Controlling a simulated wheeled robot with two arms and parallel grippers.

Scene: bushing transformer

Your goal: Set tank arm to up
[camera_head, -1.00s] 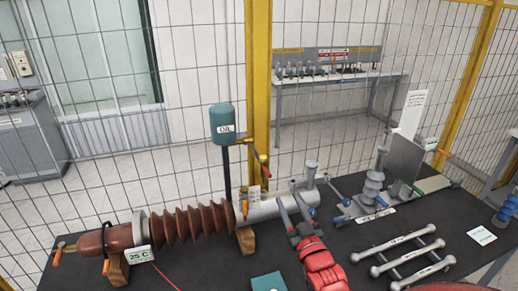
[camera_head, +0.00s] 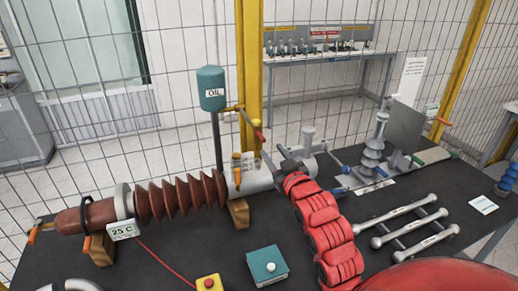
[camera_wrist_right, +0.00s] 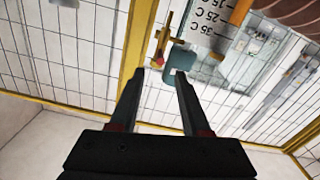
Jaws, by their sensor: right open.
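The teal oil tank (camera_head: 212,90) stands on a dark post behind the bushing, labelled OIL. From its base a brass pipe runs right to a red-tipped arm (camera_head: 258,130), which slants down to the right. My right gripper (camera_head: 287,157) is in front of the grey bushing end, below and right of that arm, and looks empty. In the right wrist view its fingers (camera_wrist_right: 160,76) are apart. Beyond the tips show brass fittings with a red part (camera_wrist_right: 158,60) and a teal shape (camera_wrist_right: 178,62), with no clear contact. My left gripper is not in view.
The brown ribbed bushing (camera_head: 180,198) lies on wooden blocks, with a 25 C display (camera_head: 123,230) beside it. A teal button box (camera_head: 267,265), a yellow button box (camera_head: 208,283) and grey rods (camera_head: 415,235) are on the dark table. A yellow post (camera_head: 249,60) and mesh fence stand behind.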

